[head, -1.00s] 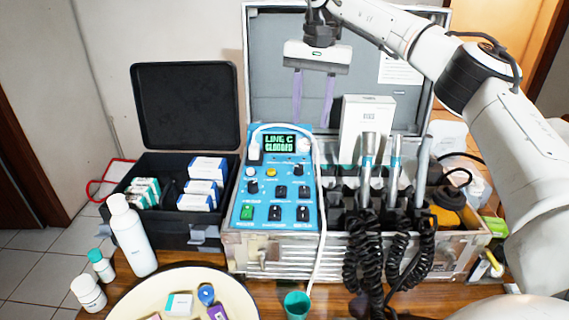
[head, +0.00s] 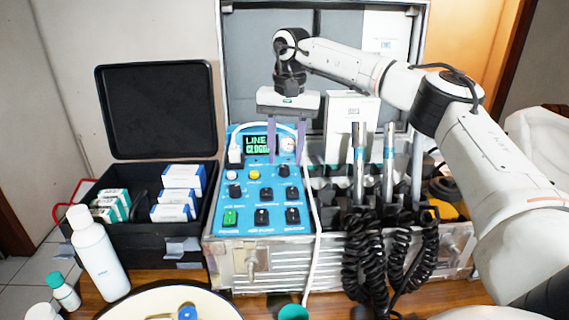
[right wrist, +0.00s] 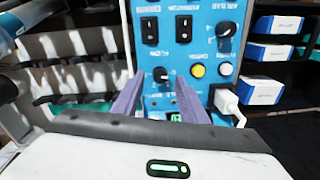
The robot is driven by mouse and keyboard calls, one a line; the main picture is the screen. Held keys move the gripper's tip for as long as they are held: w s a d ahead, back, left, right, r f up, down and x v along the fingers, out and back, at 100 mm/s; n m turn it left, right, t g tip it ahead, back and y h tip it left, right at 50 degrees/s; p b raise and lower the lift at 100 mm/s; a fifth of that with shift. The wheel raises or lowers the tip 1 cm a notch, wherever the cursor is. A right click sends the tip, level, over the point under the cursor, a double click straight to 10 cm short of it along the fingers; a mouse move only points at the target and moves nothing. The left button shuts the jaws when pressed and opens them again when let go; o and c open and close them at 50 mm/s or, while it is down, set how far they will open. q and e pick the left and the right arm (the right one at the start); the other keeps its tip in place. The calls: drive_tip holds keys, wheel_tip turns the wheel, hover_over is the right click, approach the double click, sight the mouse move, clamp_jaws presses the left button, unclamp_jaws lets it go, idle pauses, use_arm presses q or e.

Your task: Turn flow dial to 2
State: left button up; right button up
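The blue control panel (head: 245,205) stands in the open metal case, its screen (head: 256,145) showing "LINE" and "CLOSED", partly covered by a gripper finger. A small black dial (head: 283,171) sits at the panel's upper right; it also shows in the right wrist view (right wrist: 162,75), where the label beside it is upside down and hard to read. A second black dial (head: 234,191) is at the left. My right gripper (head: 286,160) is open and empty, fingers pointing down just above the upper-right dial, which shows between the fingertips (right wrist: 155,88). I cannot tell any contact. My left gripper is not in view.
Handpieces with coiled black cords (head: 365,255) stand right of the panel. A white plug and cable (head: 235,152) cross its top. A white gauge (head: 287,144) is behind the fingers. A black box (head: 140,240) with cartons is left; a bottle (head: 97,255) stands in front.

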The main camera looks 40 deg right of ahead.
drive_tip(key=shift+f, duration=1.15)
clamp_jaws()
drive_tip(key=shift+r, duration=0.1)
